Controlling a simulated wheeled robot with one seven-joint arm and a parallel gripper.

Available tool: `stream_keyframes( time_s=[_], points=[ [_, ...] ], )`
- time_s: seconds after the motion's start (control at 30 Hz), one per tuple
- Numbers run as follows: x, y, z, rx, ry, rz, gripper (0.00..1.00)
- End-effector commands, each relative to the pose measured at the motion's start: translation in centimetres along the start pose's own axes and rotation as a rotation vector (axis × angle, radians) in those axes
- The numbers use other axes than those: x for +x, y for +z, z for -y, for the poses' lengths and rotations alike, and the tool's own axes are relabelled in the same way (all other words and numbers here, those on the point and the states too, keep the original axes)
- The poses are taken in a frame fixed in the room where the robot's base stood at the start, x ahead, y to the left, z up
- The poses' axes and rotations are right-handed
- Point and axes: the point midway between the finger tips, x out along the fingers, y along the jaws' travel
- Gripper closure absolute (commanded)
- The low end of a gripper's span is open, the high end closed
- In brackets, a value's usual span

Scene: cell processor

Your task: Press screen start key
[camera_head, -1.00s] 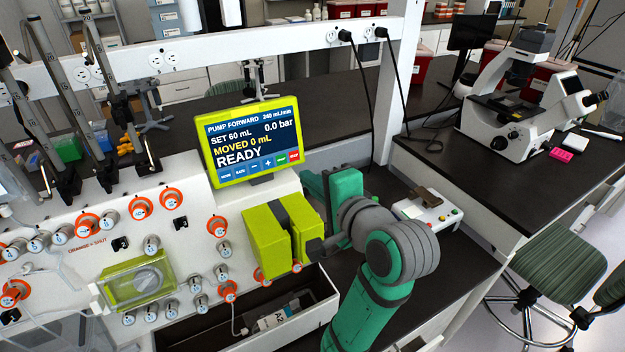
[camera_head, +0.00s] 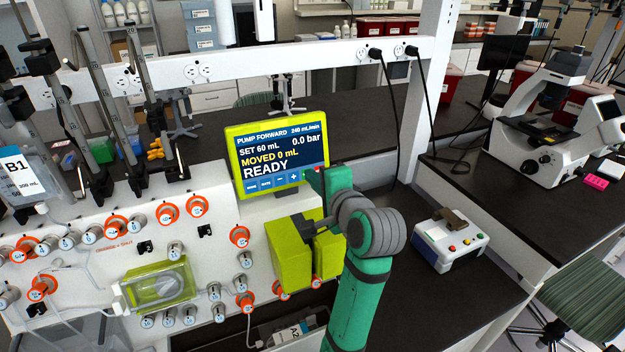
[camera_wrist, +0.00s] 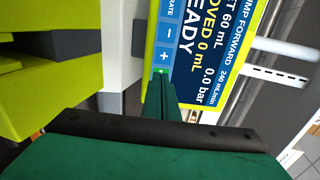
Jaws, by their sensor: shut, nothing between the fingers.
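The yellow-framed touchscreen (camera_head: 277,155) reads PUMP FORWARD, SET 60 mL, 0.0 bar, MOVED 0 mL and READY. A row of blue keys (camera_head: 265,184) runs along its lower edge. My gripper (camera_head: 311,176) is shut and empty, its tip at the screen's lower right corner, covering the right end of the key row. In the wrist view, the green start key (camera_wrist: 160,71) shows just at the tip of my gripper (camera_wrist: 161,76), beside the plus key (camera_wrist: 164,56). I cannot tell whether the tip touches the key. The red key is mostly hidden.
A yellow-green pump block (camera_head: 290,255) stands below the screen, close to my wrist. The white panel with orange-ringed valves (camera_head: 168,213) extends left. A small white control box (camera_head: 450,240) sits on the bench to the right. A white frame post (camera_head: 424,100) rises behind.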

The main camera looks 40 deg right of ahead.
Motion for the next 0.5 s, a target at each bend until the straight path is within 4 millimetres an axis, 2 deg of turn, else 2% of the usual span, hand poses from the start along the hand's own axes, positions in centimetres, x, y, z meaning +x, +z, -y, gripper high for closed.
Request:
stream_keyframes(
  time_s=[0.17, 0.33, 0.5],
  points=[
    [0.3, 0.3, 0.0, -0.001, 0.0, 0.005, 1.0],
    [1.8, 0.6, 0.0, -0.001, 0.001, 0.01, 1.0],
    [2.0, 0.6, -0.1, -0.001, 0.004, 0.01, 1.0]
  ],
)
